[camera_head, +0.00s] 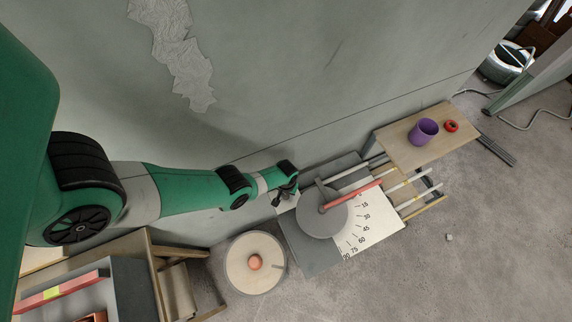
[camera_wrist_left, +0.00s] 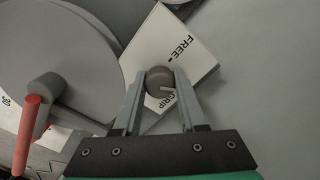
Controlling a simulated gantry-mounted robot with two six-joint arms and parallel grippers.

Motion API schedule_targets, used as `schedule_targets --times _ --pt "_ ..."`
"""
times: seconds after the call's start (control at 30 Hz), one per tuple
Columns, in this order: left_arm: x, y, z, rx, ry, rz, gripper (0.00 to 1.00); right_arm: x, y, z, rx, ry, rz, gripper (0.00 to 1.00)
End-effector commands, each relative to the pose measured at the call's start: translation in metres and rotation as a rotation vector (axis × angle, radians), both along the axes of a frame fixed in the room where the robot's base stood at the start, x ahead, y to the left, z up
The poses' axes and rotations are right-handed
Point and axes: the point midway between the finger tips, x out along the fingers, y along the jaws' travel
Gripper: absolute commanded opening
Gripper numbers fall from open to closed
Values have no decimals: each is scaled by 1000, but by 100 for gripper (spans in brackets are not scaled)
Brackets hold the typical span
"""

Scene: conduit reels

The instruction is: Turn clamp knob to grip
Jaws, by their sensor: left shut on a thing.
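The grey clamp knob (camera_wrist_left: 160,79) sits between the fingertips of my left gripper (camera_wrist_left: 161,82), which is shut on it. The knob has a short white mark on its face, pointing right. The knob stands on a white plate (camera_wrist_left: 196,60) printed FREE toward the top and GRIP close below the knob; the mark lies nearer GRIP. In the head view my left gripper (camera_head: 284,193) is at the back left of the bender, and the knob is too small to make out. My right gripper is not in view.
Beside the knob is a grey disc (camera_head: 322,220) with a red-handled lever (camera_head: 353,194) over an angle scale (camera_head: 366,222). Pale rods (camera_head: 408,182) lie to the right. A wooden stand (camera_head: 400,146) holds a purple cup (camera_head: 423,132) and red ring (camera_head: 451,126). A round reel (camera_head: 240,276) is in front.

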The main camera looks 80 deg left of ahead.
Motion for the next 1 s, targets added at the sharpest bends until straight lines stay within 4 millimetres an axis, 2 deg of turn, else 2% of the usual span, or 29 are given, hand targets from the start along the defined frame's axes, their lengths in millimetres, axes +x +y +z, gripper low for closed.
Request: schedule_targets --times 0.7,1.0 --pt "0 -1 -1 0 0 -676 0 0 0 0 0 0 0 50" --pt "0 -1 -1 0 0 -907 0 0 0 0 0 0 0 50"
